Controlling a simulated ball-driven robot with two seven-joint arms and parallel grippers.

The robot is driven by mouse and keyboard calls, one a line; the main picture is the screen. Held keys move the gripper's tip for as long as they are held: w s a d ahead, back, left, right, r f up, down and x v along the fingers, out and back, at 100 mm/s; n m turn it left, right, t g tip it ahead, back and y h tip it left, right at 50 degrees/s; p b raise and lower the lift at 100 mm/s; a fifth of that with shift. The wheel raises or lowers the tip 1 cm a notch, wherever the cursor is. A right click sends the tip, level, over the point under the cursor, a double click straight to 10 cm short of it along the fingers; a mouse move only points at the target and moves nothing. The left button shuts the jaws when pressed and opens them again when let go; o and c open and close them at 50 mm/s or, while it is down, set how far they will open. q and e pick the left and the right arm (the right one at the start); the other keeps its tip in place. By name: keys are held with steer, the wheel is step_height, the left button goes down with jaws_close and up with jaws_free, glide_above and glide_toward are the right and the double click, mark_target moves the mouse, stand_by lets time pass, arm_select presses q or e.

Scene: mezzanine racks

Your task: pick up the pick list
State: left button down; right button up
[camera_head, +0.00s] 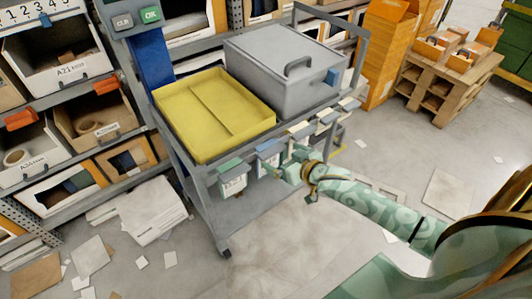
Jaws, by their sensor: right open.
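Several white paper slips hang from coloured clips along the front edge of a grey cart (208,176). One slip (233,184) hangs under a green clip at the left, and another hangs beside it under a blue clip (268,148). I cannot tell from the print which of them is the pick list. My right gripper (289,165) is open, at the cart's front edge just right of the blue clip. It partly hides the slip there, and I cannot tell whether it touches it. My left gripper is not in view.
A yellow tray (172,104) and a grey lidded box (262,88) stand on the cart. Shelves with labelled bins (75,72) are at the left. Loose papers (152,212) litter the floor. A pallet (440,92) with orange boxes stands at the back right.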

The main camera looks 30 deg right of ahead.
mark_target(275, 153)
steer(key=b+x, duration=0.2)
steer(key=x, duration=0.2)
steer(key=shift+w+a+f, duration=0.1)
steer(key=shift+a+f, duration=0.1)
steer(key=shift+f, duration=0.1)
steer(key=shift+w, duration=0.25)
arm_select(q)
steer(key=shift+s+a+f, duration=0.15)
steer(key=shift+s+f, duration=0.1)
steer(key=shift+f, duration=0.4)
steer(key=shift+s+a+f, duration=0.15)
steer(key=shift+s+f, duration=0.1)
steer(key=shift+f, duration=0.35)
arm_select(e)
steer(key=shift+r, duration=0.1)
